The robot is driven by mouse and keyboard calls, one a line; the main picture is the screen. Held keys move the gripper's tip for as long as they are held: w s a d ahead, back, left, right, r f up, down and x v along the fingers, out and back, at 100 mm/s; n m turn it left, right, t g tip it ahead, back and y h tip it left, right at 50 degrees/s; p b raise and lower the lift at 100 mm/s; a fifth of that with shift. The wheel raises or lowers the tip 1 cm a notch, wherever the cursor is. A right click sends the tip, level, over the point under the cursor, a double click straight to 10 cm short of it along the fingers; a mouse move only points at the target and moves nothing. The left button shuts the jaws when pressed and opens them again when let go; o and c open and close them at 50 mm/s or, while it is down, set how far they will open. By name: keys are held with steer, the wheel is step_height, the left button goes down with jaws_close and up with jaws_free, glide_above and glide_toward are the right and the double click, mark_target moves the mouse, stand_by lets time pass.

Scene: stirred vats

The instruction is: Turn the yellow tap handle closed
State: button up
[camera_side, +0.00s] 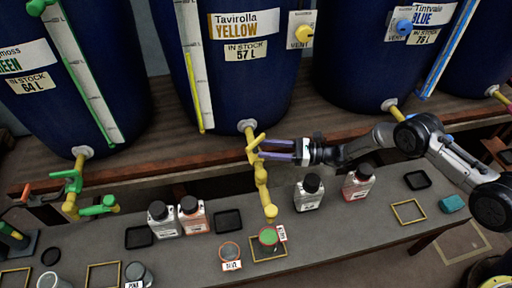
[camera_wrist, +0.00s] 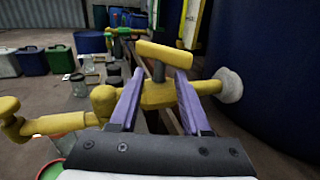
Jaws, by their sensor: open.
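The yellow tap (camera_side: 262,180) sticks out from the blue vat labelled Tavirolla YELLOW (camera_side: 240,75) and bends down to a spout. Its yellow handle (camera_side: 255,143) is a short bar on top of the tap. In the wrist view the handle (camera_wrist: 165,54) lies crosswise on a grey stem, just beyond the fingertips. My gripper (camera_side: 262,148) reaches in from the right at the handle. Its purple fingers are open in the wrist view (camera_wrist: 160,80), one on each side of the stem. I cannot tell whether either finger touches it.
A container with green contents (camera_side: 268,237) stands in a yellow frame below the spout. Dark-capped bottles (camera_side: 309,193) stand on the grey bench nearby. A green tap (camera_side: 75,185) is at left, and a blue-labelled vat (camera_side: 385,60) stands behind my arm.

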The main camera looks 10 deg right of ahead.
mark_target(256, 151)
steer(key=shift+x, duration=1.95)
steer(key=shift+c, duration=0.3)
jaws_close()
